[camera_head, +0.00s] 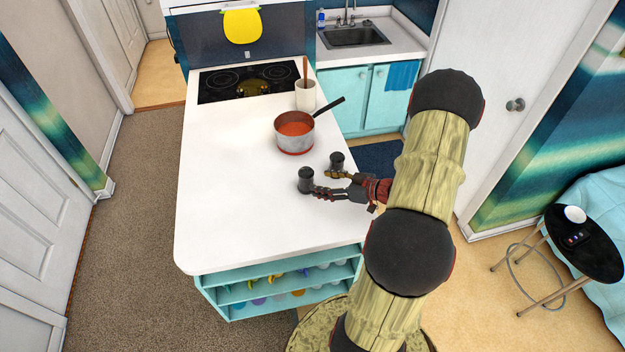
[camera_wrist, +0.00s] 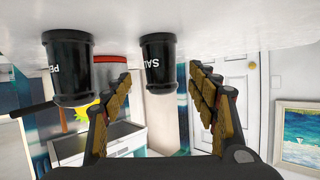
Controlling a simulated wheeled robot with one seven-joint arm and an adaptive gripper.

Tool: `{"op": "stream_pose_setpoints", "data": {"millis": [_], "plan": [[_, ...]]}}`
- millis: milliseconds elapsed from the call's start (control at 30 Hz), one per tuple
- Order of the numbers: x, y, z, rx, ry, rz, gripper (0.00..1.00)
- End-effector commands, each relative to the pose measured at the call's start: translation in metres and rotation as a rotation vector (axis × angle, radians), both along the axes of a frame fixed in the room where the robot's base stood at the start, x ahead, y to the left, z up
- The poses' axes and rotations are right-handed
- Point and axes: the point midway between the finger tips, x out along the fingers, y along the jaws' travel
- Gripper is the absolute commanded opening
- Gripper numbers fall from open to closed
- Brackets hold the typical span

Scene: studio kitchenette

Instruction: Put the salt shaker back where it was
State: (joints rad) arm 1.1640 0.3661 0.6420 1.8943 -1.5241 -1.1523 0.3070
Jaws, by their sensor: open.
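The salt shaker (camera_head: 306,180) is dark and stands upright on the white counter (camera_head: 232,175). The wrist view is upside down; there the salt shaker (camera_wrist: 158,62) shows part of its "SALT" lettering. My gripper (camera_head: 322,183) is open, low over the counter, and points left at the salt shaker. In the wrist view the shaker appears in the gap between the fingers of my gripper (camera_wrist: 160,73), just beyond or level with the fingertips. A similar dark pepper shaker (camera_head: 337,161) stands beside one finger; it also shows in the wrist view (camera_wrist: 68,68).
A pot of red food (camera_head: 295,143) stands behind the shakers, its handle pointing back right. A white utensil holder (camera_head: 305,97) and a black cooktop (camera_head: 245,83) are farther back. The counter's left half and front are clear. Shelves (camera_head: 285,290) hold several items below.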

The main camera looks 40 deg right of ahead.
Motion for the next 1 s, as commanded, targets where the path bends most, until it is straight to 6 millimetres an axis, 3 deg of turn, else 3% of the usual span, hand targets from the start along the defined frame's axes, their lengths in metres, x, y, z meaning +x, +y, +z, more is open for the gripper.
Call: {"op": "stream_pose_setpoints", "data": {"millis": [200, 400, 533, 633, 767, 833, 1000], "plan": [[-0.03, -0.009, 0.014, 0.001, -0.001, -0.003, 0.59], [-0.039, -0.01, 0.017, 0.001, 0.0, 0.0, 0.59], [-0.032, -0.013, 0.022, -0.03, 0.014, -0.006, 0.59], [-0.01, -0.022, 0.037, -0.118, 0.053, -0.035, 0.59], [0.031, -0.034, 0.08, -0.292, 0.132, -0.12, 0.59], [0.05, -0.035, 0.112, -0.375, 0.17, -0.182, 0.59], [0.071, -0.009, 0.19, -0.496, 0.246, -0.331, 0.59]]}}
